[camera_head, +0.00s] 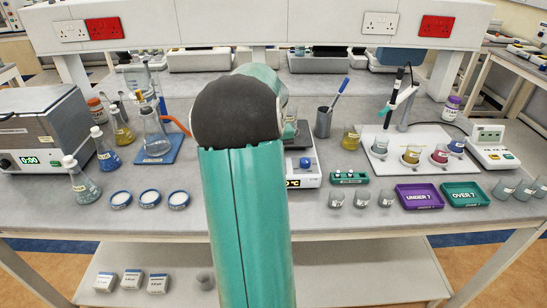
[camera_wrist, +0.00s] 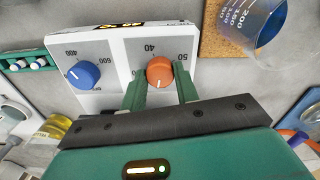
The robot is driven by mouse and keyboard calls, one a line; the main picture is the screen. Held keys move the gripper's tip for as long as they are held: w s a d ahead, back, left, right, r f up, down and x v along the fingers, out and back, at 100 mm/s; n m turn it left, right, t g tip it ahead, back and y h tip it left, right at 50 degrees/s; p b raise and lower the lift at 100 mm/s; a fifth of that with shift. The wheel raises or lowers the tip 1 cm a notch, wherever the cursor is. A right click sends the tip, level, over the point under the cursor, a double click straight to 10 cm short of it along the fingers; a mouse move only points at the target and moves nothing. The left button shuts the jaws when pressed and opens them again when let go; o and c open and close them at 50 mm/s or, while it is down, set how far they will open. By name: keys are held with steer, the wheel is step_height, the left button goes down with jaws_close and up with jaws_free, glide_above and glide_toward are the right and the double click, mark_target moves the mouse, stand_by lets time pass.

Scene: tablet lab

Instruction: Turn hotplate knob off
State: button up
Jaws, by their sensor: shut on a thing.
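The hotplate (camera_head: 304,178) is a white unit on the bench, partly hidden behind my arm in the head view. Its white front panel (camera_wrist: 118,50) fills the upper middle of the wrist view. The panel has a blue knob (camera_wrist: 84,75) on the left with a scale marked in hundreds. An orange knob (camera_wrist: 160,71) on the right has a scale showing 40 and 50, and its white mark points down in the picture. My gripper (camera_wrist: 161,83) is shut on the orange knob, one finger at each side. The head view hides my gripper behind the arm.
A green rack (camera_wrist: 28,63) with small vials is at the left. In the head view, small beakers (camera_head: 361,198) and purple (camera_head: 420,197) and green (camera_head: 466,194) trays lie to the right.

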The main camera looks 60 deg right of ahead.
steer(key=shift+n, duration=1.1)
steer(key=o, duration=1)
steer(key=shift+c, duration=0.2)
step_height(320, 180, up, 14)
steer(key=shift+f, duration=0.1)
